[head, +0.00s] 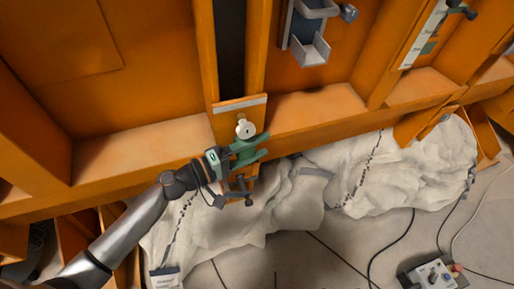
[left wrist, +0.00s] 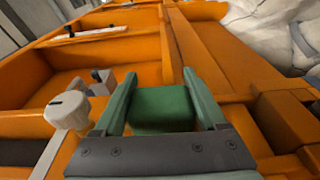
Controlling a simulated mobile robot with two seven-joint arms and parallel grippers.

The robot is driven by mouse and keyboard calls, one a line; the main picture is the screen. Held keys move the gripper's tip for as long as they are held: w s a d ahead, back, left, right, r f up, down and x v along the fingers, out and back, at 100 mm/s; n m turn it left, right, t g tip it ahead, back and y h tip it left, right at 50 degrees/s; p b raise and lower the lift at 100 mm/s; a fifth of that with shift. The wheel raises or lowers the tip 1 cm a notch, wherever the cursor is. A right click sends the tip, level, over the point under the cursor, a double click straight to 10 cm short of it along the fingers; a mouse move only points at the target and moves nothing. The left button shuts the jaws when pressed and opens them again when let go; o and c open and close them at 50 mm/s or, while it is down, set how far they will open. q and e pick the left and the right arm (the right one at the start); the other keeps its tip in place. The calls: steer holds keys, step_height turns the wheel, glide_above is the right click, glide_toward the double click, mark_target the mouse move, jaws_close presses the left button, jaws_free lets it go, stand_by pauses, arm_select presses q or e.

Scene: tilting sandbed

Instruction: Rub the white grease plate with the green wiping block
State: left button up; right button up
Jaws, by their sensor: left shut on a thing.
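My left gripper (head: 266,146) reaches in from the left, over the orange frame's front ledge. In the left wrist view its two green fingers are shut on the green wiping block (left wrist: 162,108), one finger on each side. In the head view the block is hard to tell from the green fingers. A pale strip (head: 239,103) lies across the orange panel just behind the gripper. A white plate with small labels (head: 424,36) stands at the upper right. I cannot tell surely which of these is the grease plate. My right gripper is not in view.
A white round knob (head: 244,128) stands close beside the gripper, and also shows in the left wrist view (left wrist: 68,110). A grey metal bracket (head: 310,45) hangs behind. Crumpled white sheeting (head: 370,170) lies in front of the orange frame (head: 120,160). A control box (head: 433,274) sits at lower right.

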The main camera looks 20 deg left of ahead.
arm_select(q)
steer(key=w+d, duration=0.1)
steer(key=d, duration=0.2)
steer(key=shift+w+r, duration=0.1)
steer(key=shift+w, duration=0.3)
steer(key=shift+b+v, duration=0.85)
steer(key=shift+v, duration=0.95)
steer(key=shift+w+a, duration=0.15)
steer(key=s+d+f, duration=0.1)
steer(key=s+d, duration=0.2)
steer(key=s, duration=0.2)
steer(key=shift+d+f, duration=0.15)
